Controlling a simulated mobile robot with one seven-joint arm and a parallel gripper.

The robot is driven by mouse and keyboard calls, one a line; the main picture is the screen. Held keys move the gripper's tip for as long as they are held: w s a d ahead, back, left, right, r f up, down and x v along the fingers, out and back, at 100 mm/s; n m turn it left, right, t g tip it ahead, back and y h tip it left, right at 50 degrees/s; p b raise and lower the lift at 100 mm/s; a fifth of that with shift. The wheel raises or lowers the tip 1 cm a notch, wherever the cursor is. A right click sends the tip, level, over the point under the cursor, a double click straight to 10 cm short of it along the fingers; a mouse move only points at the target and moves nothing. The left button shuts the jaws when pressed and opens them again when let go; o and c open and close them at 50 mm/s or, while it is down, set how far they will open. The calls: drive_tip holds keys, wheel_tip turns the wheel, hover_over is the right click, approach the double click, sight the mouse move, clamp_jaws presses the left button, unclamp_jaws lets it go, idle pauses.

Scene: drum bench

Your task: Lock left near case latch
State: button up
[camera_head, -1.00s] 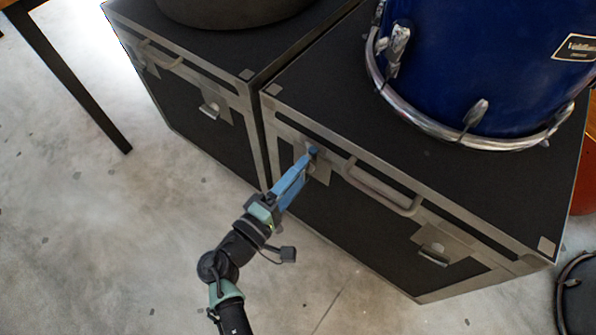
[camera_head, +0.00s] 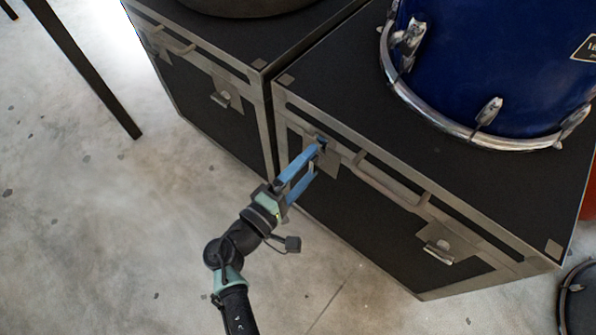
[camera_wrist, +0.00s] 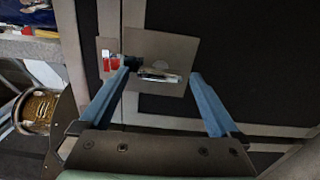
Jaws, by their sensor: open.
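The black case (camera_head: 330,85) with grey metal edging stands at the right in the head view. Its left near latch sits on a grey plate (camera_head: 327,168) at the left of the front face, partly hidden behind my fingers. In the wrist view the latch (camera_wrist: 158,75) is a small silver bar on its grey plate (camera_wrist: 176,48), with a red-and-white patch beside it. My gripper (camera_head: 317,158) is open, with its blue fingertips close to the latch. In the wrist view the fingers (camera_wrist: 160,76) lie on either side of the latch. I cannot tell whether they touch it.
A second latch (camera_head: 438,252) and a handle (camera_head: 390,190) are on the same front face. A blue drum (camera_head: 480,70) stands on the case. Another black case (camera_head: 205,105) stands to the left. The concrete floor (camera_head: 110,240) at the left front is clear.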

drive_tip(key=p+v, duration=0.3)
drive_tip(key=v, duration=1)
